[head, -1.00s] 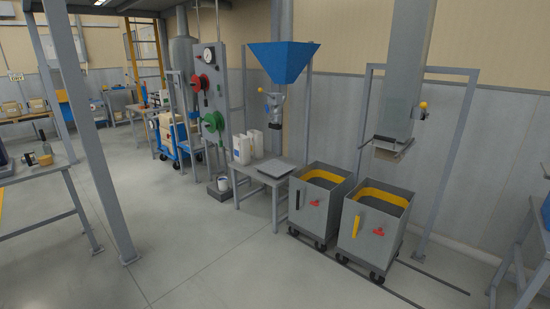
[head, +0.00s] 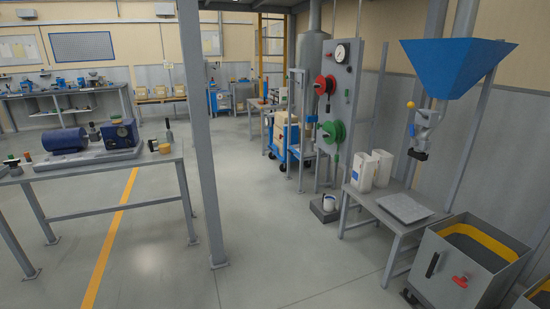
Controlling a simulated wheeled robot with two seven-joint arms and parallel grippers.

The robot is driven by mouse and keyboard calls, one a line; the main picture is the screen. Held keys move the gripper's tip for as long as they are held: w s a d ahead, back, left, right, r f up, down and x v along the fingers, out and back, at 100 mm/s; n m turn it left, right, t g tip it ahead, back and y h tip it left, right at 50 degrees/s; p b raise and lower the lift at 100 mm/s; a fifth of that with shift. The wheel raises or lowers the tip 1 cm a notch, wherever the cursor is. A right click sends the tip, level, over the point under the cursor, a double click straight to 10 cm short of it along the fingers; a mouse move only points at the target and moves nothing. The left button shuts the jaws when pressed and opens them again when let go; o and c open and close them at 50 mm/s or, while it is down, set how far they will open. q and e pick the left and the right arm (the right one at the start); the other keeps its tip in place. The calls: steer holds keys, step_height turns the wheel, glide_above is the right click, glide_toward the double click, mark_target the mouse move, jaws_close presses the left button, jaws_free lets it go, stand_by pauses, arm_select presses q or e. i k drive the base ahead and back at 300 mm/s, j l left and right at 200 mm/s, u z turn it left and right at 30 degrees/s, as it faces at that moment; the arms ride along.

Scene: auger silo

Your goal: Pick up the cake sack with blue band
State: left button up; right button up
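I cannot make out a cake sack with a blue band for certain. Pale tan sack-like items (head: 158,92) sit on a low bench at the back wall, too small to show any band. A tan stack (head: 288,130) rests on a blue cart (head: 280,150) beyond the grey post. Two white containers (head: 362,171) stand on the grey table by the hopper; the front one has a small blue mark, and I cannot tell that it is a sack. Neither of my grippers shows in the head view.
A grey post (head: 196,140) stands in the centre-left. A workbench (head: 100,170) with a blue motor is at left. The blue hopper (head: 452,66), grey table (head: 350,190) and a grey bin cart (head: 445,270) are at right. Open floor (head: 250,215) lies between.

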mark_target(363, 166)
steer(key=i+z, duration=0.25)
steer(key=i, duration=0.3)
steer(key=i+z, duration=0.25)
steer(key=i, duration=0.35)
steer(key=i+j+z, duration=0.25)
steer(key=i, duration=0.3)
steer(key=l, duration=0.1)
